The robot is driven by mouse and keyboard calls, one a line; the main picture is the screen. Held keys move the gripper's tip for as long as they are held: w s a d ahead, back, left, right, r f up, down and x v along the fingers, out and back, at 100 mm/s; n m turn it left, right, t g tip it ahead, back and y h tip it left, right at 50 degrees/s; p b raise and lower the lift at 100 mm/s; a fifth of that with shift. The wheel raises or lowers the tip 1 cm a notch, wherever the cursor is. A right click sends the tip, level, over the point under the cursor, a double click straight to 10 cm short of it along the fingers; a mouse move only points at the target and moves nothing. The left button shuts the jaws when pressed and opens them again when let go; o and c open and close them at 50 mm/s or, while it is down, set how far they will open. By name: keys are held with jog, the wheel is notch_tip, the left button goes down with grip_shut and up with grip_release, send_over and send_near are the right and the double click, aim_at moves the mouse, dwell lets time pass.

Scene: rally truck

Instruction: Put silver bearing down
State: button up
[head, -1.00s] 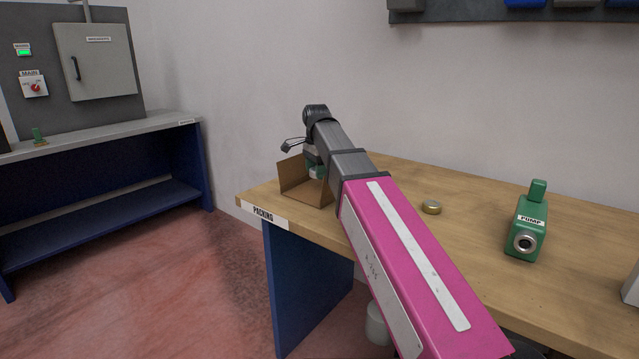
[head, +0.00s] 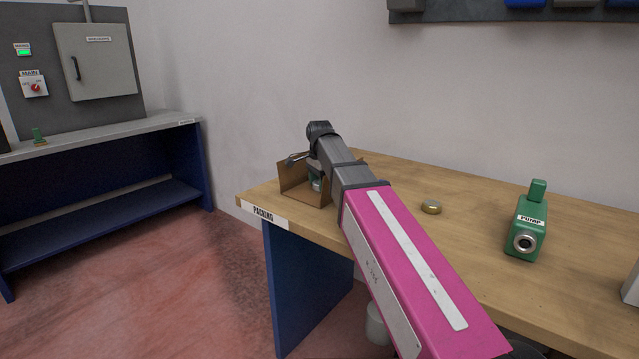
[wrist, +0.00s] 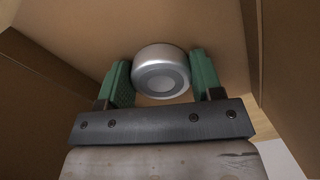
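The silver bearing (wrist: 160,72) is a short round cylinder, seen between the two green fingers of my gripper (wrist: 160,80) in the wrist view. The fingers appear to touch it on both sides. Brown cardboard surrounds them. In the head view my gripper (head: 316,178) points down inside the open cardboard box (head: 293,182) at the table's left end, partly hidden by the box and my arm. I cannot tell whether the bearing touches the box floor.
The wall is behind. A blue bench (head: 100,135) with a control panel stands at far left, across open floor.

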jog(key=o, duration=0.4)
jog(key=shift+c, duration=0.2)
jog(key=shift+r, duration=0.15)
notch_tip(320, 180, up, 12)
dwell(0.4)
